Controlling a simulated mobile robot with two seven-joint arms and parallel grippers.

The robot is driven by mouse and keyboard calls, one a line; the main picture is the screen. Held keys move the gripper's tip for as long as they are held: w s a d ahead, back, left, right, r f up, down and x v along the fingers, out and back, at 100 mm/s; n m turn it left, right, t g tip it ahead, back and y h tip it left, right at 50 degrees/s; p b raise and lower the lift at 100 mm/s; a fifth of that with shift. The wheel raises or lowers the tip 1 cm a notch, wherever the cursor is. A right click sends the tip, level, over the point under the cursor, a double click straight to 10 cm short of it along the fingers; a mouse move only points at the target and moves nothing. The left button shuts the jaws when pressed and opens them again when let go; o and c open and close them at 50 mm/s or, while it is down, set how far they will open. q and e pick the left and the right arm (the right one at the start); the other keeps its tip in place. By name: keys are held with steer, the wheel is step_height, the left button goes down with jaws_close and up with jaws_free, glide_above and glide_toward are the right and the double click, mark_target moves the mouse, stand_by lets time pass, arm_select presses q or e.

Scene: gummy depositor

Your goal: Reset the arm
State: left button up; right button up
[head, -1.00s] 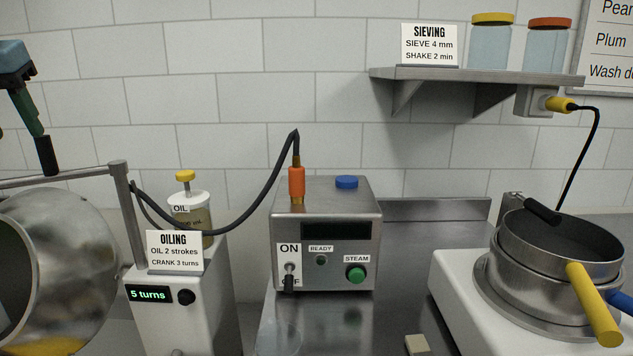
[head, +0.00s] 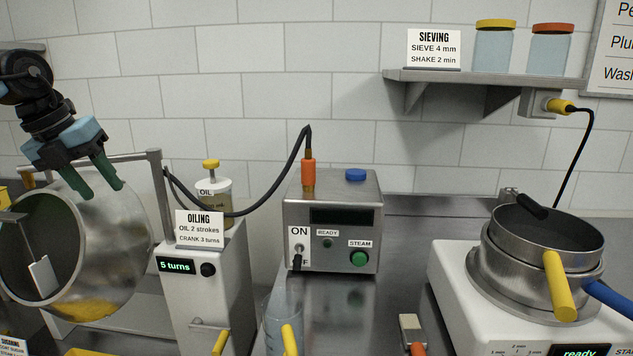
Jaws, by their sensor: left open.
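My left gripper (head: 96,181) hangs at the left of the head view, its teal body and two green fingers pointing down. Its fingers are apart with nothing between them. They show in front of the upper rim of the tilted steel drum (head: 105,255); I cannot tell whether they touch it. My right gripper is not in view.
The oiling unit (head: 207,300) stands right of the drum, with an oil pump bottle (head: 213,203) behind its sign. A steel steam box (head: 333,225) with an orange-ended hose (head: 308,172) sits mid-counter. Stacked sieve pans (head: 548,235) with handles rest on a white machine (head: 450,275) at right.

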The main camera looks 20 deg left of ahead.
arm_select(q)
steer(key=s+d+f+n+t+h+p, duration=0.1)
steer(key=s+d+f+n+t+h, duration=0.2)
steer(key=f, duration=0.8)
steer(key=s+d+f+n+t+h+p, duration=0.1)
steer(key=d+f+n+h+p, duration=0.3)
steer(key=f, duration=0.8)
steer(key=s+d+f+n+t+b, duration=0.15)
steer(key=d+f, duration=0.35)
steer(key=f, duration=0.6)
steer(key=s+d+f+n+y+p, duration=0.2)
steer(key=s+d+f+n, duration=0.5)
steer(key=s+d, duration=0.5)
steer(key=s+d+f+n+y+p, duration=0.2)
steer(key=s+d+f+n+y, duration=0.2)
steer(key=s+d+f+n, duration=0.3)
steer(key=s+d+n+g, duration=0.1)
steer(key=s+d+n, duration=0.3)
steer(key=d+n, duration=0.1)
steer(key=shift+s+p, duration=0.4)
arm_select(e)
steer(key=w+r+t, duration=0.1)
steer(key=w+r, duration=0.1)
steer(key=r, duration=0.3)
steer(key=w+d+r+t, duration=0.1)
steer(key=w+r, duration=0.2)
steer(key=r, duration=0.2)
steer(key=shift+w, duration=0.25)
arm_select(q)
steer(key=shift+d, duration=0.1)
